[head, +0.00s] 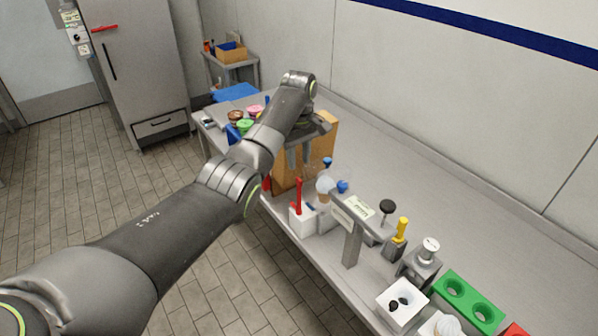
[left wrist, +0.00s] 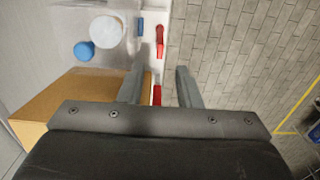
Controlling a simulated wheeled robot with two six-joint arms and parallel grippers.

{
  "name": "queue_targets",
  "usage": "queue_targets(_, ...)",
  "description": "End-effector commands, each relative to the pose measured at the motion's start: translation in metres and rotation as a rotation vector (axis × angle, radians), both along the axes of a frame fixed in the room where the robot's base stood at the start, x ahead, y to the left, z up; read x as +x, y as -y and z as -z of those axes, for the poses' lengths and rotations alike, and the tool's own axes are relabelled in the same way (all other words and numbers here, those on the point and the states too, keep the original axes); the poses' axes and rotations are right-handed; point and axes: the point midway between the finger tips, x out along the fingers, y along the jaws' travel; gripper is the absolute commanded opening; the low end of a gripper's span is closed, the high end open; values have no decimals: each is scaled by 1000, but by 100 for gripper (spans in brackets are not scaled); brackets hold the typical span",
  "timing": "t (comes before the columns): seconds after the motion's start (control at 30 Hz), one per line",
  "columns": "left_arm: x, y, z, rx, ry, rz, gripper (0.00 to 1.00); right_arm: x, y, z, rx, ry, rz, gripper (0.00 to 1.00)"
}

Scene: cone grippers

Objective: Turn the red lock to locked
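A small red part (head: 266,183) shows at the table's front edge beside the brown box; it is mostly hidden, and I cannot tell whether it is the red lock or how it is turned. In the left wrist view this red part (left wrist: 157,95) lies between my finger lines, below them. A red lever (head: 298,195) stands upright on a white block; it also shows in the wrist view (left wrist: 160,40). My left gripper (head: 299,160) is open and empty, pointing down in front of the brown box (head: 326,150). My right gripper is out of view.
A grey bench (head: 420,180) runs along the wall, clear at its back. A grey stand (head: 352,245), a yellow-handled tool (head: 401,228) and a green holder (head: 468,298) stand to the right.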

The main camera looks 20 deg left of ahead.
Motion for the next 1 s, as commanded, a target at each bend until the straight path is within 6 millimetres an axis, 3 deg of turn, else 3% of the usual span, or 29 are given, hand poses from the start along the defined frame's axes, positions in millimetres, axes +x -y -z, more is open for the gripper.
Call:
queue_targets(0.1,-1,0,24,-1,-6,0,31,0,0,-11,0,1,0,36)
queue_targets(0.3,0,1,53,-1,-2,2,31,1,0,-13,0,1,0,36)
queue_targets(0.5,0,0,64,0,0,1,31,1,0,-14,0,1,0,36)
queue_targets(0.77,0,0,65,0,0,1,31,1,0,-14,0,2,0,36)
queue_targets(1.0,0,0,65,0,0,1,1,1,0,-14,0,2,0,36)
